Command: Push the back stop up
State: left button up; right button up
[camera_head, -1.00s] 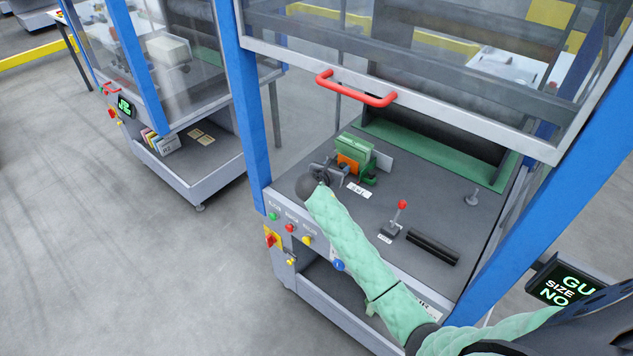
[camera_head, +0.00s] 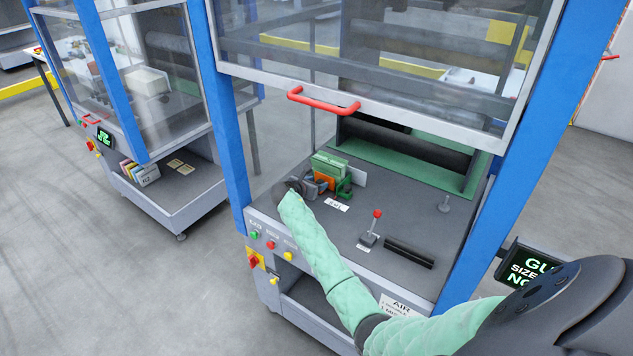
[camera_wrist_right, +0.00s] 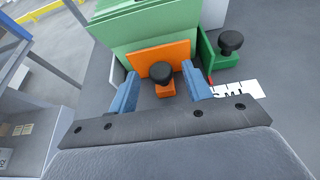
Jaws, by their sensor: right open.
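The sizing fixture stands on the dark deck of the near machine. It has an orange plate (camera_head: 325,181) with a black knob, also in the right wrist view (camera_wrist_right: 150,57). Behind it is a green block (camera_head: 328,164). Beside it is a green bracket (camera_wrist_right: 210,62) with its own black knob (camera_wrist_right: 230,41), by a white S M L scale (camera_wrist_right: 238,90). No label shows which part is the back stop. My right gripper (camera_wrist_right: 163,77) is open, its blue fingers on either side of the orange part's knob (camera_wrist_right: 161,72). Contact cannot be told. My left gripper is out of view.
A red-knobbed lever (camera_head: 372,228) and a black slotted bar (camera_head: 409,254) stand on the deck to the right. The raised clear guard with its red handle (camera_head: 323,101) is above. A blue post (camera_head: 226,150) stands at the left.

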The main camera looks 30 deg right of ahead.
aim_at(324, 178)
jog(key=shift+w+d+f, duration=0.2)
jog(key=shift+d+f, duration=0.05)
jog(key=shift+d, duration=0.2)
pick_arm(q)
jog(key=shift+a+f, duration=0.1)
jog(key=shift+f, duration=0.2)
pick_arm(e)
grip_shut()
jog(key=shift+d+r, duration=0.15)
jog(key=shift+d, duration=0.1)
jog(key=shift+w+d+p, duration=0.4)
jog(key=shift+d+p, duration=0.15)
jog(key=shift+d, duration=0.2)
jog(key=shift+w+d, duration=0.1)
jog(key=shift+d, duration=0.1)
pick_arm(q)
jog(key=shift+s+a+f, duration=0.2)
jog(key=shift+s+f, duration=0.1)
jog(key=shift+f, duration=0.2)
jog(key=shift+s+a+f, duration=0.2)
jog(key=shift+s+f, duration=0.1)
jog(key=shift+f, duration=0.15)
